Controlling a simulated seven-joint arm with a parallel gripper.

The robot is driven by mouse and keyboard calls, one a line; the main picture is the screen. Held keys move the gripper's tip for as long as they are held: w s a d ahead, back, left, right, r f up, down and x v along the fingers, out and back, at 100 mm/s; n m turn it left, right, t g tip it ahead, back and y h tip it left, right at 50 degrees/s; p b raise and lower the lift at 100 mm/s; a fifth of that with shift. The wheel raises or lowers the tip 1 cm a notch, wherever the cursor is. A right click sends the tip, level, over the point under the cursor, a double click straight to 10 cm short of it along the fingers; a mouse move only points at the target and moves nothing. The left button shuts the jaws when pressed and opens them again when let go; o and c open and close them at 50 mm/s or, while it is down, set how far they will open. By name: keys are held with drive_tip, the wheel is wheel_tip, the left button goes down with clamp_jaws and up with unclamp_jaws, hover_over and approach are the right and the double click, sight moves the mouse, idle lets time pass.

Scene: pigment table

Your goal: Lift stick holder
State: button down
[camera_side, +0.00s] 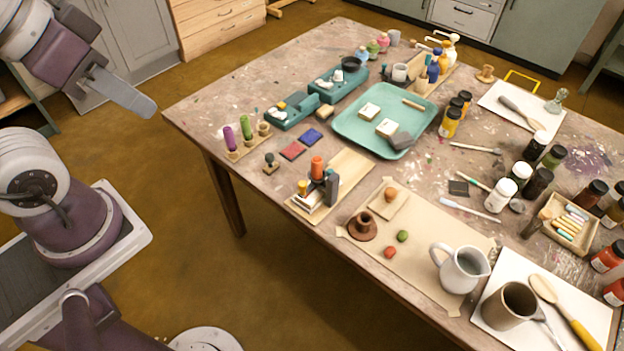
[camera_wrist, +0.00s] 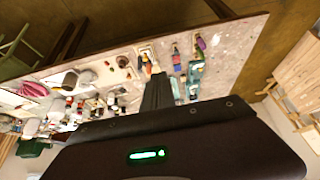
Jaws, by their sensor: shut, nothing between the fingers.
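A small wooden holder (camera_side: 248,150) stands near the table's left edge in the side view, with a purple stick (camera_side: 229,138) and a green stick (camera_side: 245,127) upright in it. I take this as the stick holder, though a box of coloured sticks also stands at the right. In the wrist view the purple stick (camera_wrist: 201,43) shows small beyond the fingers. My gripper (camera_side: 146,107) is shut and empty, in the air off the table's left edge, to the upper left of the holder. In the wrist view the shut fingers (camera_wrist: 158,82) point toward the table.
Stamps and ink pads (camera_side: 293,150) lie beside the holder. Teal machines (camera_side: 293,112) and a teal tray (camera_side: 350,130) stand behind. A wooden board (camera_side: 347,172) with upright pieces is nearer the front. The box of coloured sticks (camera_side: 546,228) is far right. The left table corner is bare.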

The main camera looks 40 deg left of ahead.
drive_tip(key=c, duration=1.7)
unclamp_jaws()
drive_tip(key=shift+w+d, duration=0.1)
drive_tip(key=shift+w, duration=0.2)
drive_tip(key=o, duration=0.4)
drive_tip(key=w, duration=0.2)
drive_tip(key=w+n+g, duration=0.1)
drive_tip(key=w, duration=0.1)
drive_tip(key=w+d+f+n, duration=0.1)
drive_tip(key=w, duration=0.1)
drive_tip(key=shift+d+g, duration=0.1)
drive_tip(key=shift+g, duration=0.2)
drive_tip(key=shift+c, duration=0.2)
drive_tip(key=n+g, duration=0.4)
drive_tip(key=n, duration=0.2)
hover_over(303, 183)
wheel_tip(303, 183, down, 18)
drive_tip(key=shift+n, duration=0.5)
wheel_tip(303, 183, down, 9)
drive_tip(key=shift+f, duration=0.55)
